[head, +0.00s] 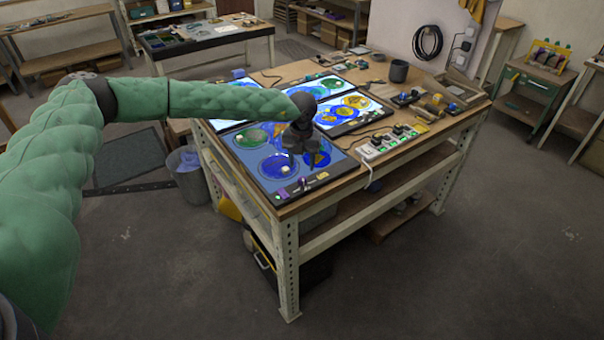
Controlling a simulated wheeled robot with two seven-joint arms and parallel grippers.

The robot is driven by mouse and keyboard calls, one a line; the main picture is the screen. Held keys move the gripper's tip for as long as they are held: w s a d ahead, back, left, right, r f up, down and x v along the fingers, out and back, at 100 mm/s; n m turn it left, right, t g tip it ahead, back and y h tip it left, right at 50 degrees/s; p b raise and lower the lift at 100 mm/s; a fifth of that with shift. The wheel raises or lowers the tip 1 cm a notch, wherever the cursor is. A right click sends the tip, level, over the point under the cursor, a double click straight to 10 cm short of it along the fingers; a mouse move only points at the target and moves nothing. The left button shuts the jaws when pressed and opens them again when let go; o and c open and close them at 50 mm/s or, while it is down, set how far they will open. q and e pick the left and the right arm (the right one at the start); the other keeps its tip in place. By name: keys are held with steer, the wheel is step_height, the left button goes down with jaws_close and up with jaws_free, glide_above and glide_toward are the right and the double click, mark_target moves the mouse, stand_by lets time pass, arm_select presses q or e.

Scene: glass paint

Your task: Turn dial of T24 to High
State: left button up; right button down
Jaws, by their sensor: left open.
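Several flat glass-paint panels with blue, green and yellow round shapes lie on the wooden workbench (335,197). My left gripper (301,160) is open over the nearest panel (255,160), pointing down, and hides part of it. I cannot tell whether it touches the panel. Small knobs or controls (300,187) sit along that panel's front edge. I cannot read any label, so I cannot tell which one is T24 or how its dial is set. My right gripper is not in view.
A white power strip (385,143) with a cord lies right of the panels. A dark mug (398,71) and small tools stand at the bench's back right. A grey bin (188,172) stands on the floor at the left. The floor in front is clear.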

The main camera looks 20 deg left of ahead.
mark_target(302, 178)
arm_select(q)
step_height(302, 178, down, 5)
steer(key=shift+r+p, duration=0.15)
steer(key=shift+p, duration=0.9)
steer(key=shift+d+f, duration=0.1)
steer(key=shift+f, duration=0.5)
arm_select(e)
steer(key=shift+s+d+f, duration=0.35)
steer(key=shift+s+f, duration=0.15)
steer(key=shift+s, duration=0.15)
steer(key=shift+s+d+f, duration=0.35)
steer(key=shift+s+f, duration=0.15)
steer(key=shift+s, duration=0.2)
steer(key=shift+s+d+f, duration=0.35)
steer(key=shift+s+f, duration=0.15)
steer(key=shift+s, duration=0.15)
arm_select(q)
steer(key=c, duration=0.9)
steer(key=shift+c, duration=0.4)
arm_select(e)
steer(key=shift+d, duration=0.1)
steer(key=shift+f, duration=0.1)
